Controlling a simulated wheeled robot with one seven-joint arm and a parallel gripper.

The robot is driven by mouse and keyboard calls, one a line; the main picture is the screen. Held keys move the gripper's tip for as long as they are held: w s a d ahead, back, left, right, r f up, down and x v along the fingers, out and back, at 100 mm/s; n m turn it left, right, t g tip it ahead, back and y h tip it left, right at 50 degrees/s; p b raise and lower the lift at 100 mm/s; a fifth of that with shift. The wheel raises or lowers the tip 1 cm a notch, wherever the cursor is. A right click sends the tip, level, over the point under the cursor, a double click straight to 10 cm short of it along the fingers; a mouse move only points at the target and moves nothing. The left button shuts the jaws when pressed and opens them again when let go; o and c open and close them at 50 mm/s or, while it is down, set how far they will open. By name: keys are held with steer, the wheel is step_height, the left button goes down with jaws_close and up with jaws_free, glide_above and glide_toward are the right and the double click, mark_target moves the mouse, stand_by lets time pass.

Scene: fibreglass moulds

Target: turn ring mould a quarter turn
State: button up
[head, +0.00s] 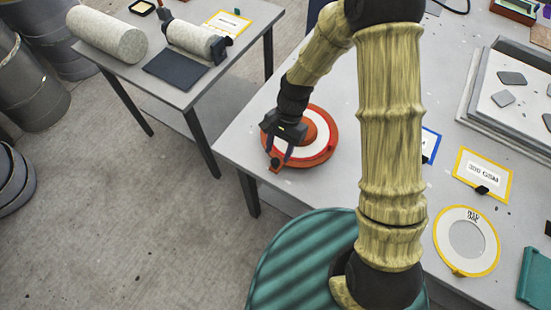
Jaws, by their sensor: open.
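The ring mould, as far as I can tell, is the round orange-red piece (328,128) with a white ring on its top, lying flat on the grey table's left end in the head view. A small orange-red lug (275,166) sticks out at its front left rim. My gripper (279,153) is over the mould's left part, pointing down, with its jaws apart near the lug. I cannot tell whether the fingers touch the mould. My gripper and wrist hide part of the mould's left side and centre.
A yellow-rimmed disc (441,232) lies at the right, near a yellow-framed "300 GSM" card (483,176). A grey tray (473,103) with dark flat pieces stands at the back right. A second table (172,92) with pale rolls (108,36) stands left, across a floor gap.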

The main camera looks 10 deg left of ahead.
mark_target(276, 160)
steer(key=shift+x, duration=2.35)
steer(key=shift+c, duration=0.4)
jaws_close()
